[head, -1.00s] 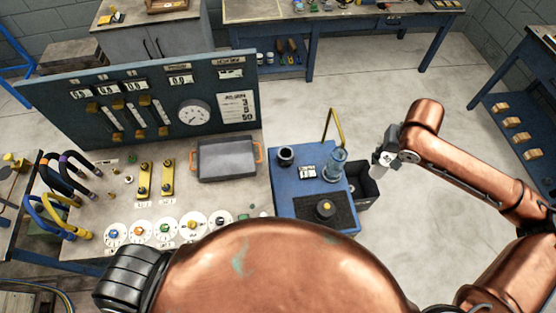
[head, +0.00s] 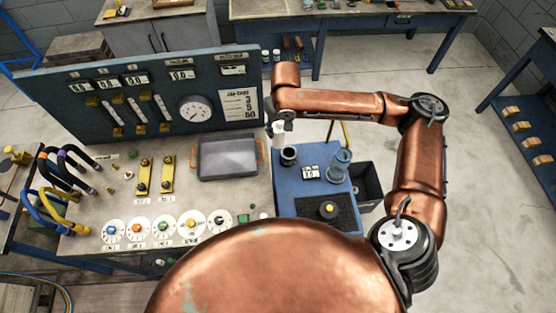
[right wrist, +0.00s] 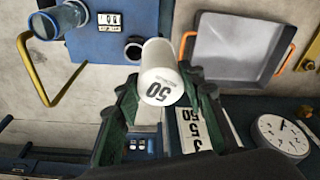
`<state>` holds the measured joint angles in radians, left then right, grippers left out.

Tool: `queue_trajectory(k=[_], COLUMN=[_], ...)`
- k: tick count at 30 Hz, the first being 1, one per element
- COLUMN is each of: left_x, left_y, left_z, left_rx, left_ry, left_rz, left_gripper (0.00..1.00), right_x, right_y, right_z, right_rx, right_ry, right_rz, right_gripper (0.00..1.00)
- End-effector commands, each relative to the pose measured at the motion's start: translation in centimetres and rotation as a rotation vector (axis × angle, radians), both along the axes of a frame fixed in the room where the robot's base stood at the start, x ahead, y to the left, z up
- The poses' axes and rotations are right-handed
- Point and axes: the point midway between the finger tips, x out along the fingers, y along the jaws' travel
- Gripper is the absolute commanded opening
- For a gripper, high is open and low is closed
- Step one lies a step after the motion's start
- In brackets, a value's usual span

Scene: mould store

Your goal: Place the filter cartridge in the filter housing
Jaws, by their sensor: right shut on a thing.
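My right gripper (head: 281,117) is shut on the filter cartridge (head: 278,134), a white cylinder. On the blue cart (head: 310,207) stand a black round open cup (head: 288,156) and a clear bluish cylinder (head: 340,163); I cannot tell for certain which is the filter housing. The cartridge is held beside the black cup, near the cart's back left corner, apart from it in the right wrist view (right wrist: 133,50). My left gripper is out of view.
A grey tray with orange handles (head: 228,158) lies on the bench left of the cart. The gauge panel (head: 150,100) rises behind it. A yellow bent rail (head: 345,133) stands at the cart's back, and a dark bin (head: 366,186) is on its right.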

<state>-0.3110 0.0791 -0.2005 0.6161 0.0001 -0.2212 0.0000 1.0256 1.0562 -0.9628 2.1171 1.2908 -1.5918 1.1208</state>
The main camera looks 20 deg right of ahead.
Motion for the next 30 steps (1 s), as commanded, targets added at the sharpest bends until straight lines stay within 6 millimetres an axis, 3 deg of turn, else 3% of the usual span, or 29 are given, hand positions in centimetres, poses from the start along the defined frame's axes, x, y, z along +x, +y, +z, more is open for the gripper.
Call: queue_trajectory(k=[1,3,9,12,15,19,30], left_x=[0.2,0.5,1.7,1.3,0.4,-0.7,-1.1], left_y=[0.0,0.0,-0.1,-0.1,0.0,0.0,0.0], left_z=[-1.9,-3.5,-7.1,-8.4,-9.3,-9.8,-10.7], left_rx=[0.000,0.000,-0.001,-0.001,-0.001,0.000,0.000], left_ry=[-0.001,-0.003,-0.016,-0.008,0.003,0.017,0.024], left_rz=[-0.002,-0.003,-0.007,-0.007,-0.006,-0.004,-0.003], left_gripper=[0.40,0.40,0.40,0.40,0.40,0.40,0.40], right_x=[1.3,3.3,7.9,9.4,10.3,10.9,11.0], right_y=[-0.7,-1.6,-5.2,-7.0,-8.3,-9.4,-9.7], right_z=[-3.6,-7.2,-16.9,-20.6,-23.2,-24.9,-30.8], right_rx=[-0.001,-0.001,0.000,0.000,0.000,0.000,0.000], right_ry=[0.010,0.009,0.009,0.008,0.006,0.003,0.003], right_rz=[0.029,0.090,0.263,0.333,0.387,0.427,0.440], right_gripper=[0.10,0.10,0.10,0.10,0.10,0.10,0.10])
